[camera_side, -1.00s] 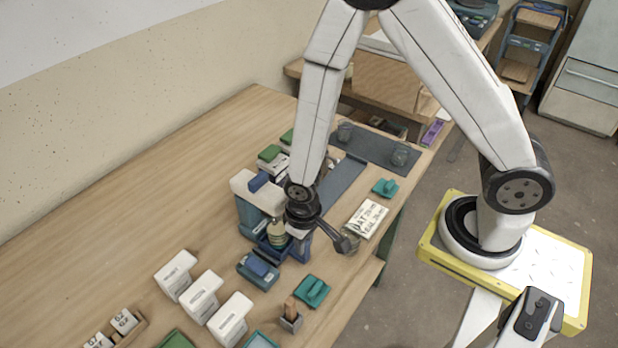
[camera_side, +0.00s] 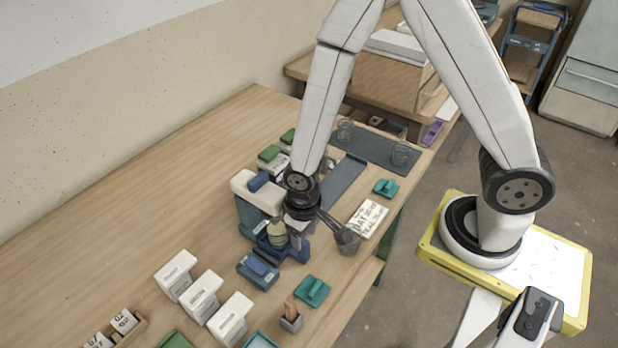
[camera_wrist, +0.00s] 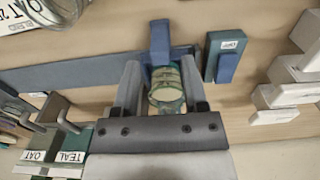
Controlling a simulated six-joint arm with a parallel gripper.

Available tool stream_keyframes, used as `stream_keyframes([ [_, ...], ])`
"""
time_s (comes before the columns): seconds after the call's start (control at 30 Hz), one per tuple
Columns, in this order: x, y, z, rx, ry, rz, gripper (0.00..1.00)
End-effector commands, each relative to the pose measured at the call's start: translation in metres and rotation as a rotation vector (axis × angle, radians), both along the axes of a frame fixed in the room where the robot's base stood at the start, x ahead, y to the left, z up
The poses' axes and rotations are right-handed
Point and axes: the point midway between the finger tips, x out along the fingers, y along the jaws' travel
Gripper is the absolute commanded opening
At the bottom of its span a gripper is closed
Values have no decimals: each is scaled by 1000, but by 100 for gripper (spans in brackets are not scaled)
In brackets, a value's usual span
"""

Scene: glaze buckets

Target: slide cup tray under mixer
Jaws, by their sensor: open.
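The mixer (camera_side: 250,207), a blue column with a white head, stands near the table's middle in the side view. A blue cup tray (camera_side: 294,250) sits at its foot, with a greenish-yellow cup (camera_side: 278,235) beside the column. My gripper (camera_side: 295,232) is low, pointing down beside the cup, and partly hides the tray. In the wrist view my gripper (camera_wrist: 160,66) is open, with a finger on each side of the banded green cup (camera_wrist: 166,88). A blue upright piece (camera_wrist: 160,42) stands just past the fingertips. I cannot tell whether the fingers touch anything.
A blue switch box (camera_side: 258,270) sits in front of the mixer; it shows in the wrist view (camera_wrist: 228,55). White containers (camera_side: 200,295) stand at the front left. A lettered card (camera_side: 367,218) lies right of my gripper.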

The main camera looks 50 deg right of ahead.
Motion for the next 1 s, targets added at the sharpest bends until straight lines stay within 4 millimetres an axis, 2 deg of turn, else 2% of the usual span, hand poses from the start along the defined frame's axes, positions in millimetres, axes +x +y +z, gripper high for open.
stream_keyframes([
  [0.5,0,0,42,0,-1,0,56],
  [1.0,0,-3,47,2,-5,-1,56],
])
